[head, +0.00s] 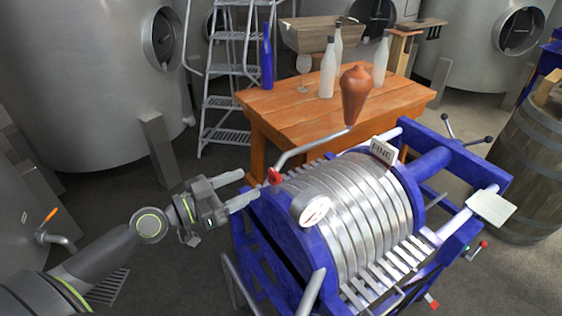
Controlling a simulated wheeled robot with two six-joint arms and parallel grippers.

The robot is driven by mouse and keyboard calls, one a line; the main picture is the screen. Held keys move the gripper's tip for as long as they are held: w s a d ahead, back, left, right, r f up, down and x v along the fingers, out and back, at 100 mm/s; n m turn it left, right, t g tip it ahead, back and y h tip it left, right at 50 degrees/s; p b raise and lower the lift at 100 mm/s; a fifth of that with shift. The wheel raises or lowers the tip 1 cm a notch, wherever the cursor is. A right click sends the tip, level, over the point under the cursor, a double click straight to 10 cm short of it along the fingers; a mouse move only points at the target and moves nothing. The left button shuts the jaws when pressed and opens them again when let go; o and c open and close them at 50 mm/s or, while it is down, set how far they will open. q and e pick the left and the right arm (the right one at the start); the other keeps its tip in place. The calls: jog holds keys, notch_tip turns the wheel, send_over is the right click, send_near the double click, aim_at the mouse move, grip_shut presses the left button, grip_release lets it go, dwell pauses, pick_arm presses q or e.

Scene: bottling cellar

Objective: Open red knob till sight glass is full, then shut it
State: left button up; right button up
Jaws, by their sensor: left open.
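The red knob (274,176) sits at the lower end of a bent metal pipe, at the upper left edge of the blue-framed plate filter. A brown-orange bulb-shaped vessel (355,94) stands at the pipe's upper end. It may be the sight glass; I cannot make out a liquid level in it. My left gripper (249,186) is open and empty, its fingers pointing right, with the fingertips just left of the red knob and apparently apart from it. My right gripper is not in view.
The filter (365,215) carries a round gauge (314,210) and a small sign (383,151). A wooden table (290,108) with bottles and a glass stands behind. A barrel (530,165) is at right, steel tanks (75,70) and a ladder (228,80) at back. Floor left of the filter is open.

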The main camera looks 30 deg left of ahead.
aim_at(275, 171)
pick_arm(q)
jog(key=p+x, duration=0.5)
jog(key=x, duration=0.4)
jog(key=shift+r, duration=0.15)
jog(key=shift+x, duration=0.9)
jog(key=shift+f, duration=0.2)
